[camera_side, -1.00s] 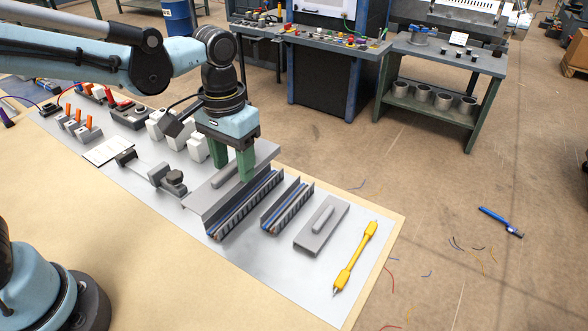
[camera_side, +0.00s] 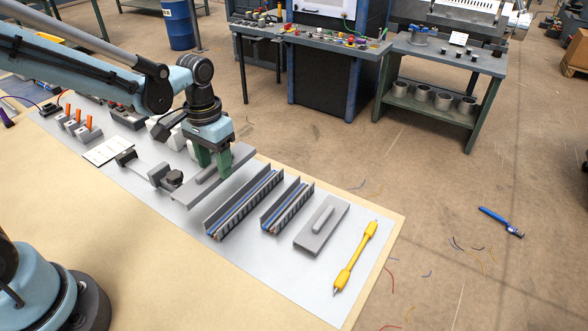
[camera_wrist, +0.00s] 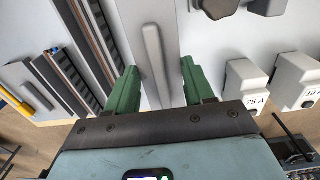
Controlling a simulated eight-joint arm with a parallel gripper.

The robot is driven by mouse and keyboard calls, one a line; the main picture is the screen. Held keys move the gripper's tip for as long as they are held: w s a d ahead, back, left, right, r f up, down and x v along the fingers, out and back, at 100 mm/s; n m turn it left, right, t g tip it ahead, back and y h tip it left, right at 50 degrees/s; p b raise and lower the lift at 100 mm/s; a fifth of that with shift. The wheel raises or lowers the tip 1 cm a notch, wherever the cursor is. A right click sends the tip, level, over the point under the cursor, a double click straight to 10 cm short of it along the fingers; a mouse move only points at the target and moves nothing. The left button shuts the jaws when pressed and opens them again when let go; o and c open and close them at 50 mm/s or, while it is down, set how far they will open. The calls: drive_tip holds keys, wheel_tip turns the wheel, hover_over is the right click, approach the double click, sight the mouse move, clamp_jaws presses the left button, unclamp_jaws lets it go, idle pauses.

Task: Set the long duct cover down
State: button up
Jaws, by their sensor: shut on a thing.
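The long duct cover (camera_side: 237,160) is a flat grey plate with a raised bar handle; the bar also shows in the wrist view (camera_wrist: 152,52). My gripper (camera_side: 212,168) is shut on the cover, its green fingers at either side of it in the wrist view (camera_wrist: 160,88). The cover is level, just left of the long duct (camera_side: 245,203), over the pale work sheet. I cannot tell whether its underside touches the sheet. The long duct is uncovered, with blue and grey wires inside. The fingers and wrist hide part of the cover.
A shorter open duct (camera_side: 287,206), a short grey cover (camera_side: 321,226) and a yellow tool (camera_side: 355,258) lie to the right. A dark grey clamp-like part (camera_side: 150,170) is close on the left. White labelled blocks (camera_wrist: 246,82) stand beside the gripper. The sheet's front right is clear.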

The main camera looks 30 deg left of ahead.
sight(216, 169)
drive_tip(key=shift+f, duration=2)
drive_tip(key=shift+f, duration=0.1)
drive_tip(key=o, duration=1.1)
drive_tip(key=shift+c, duration=0.2)
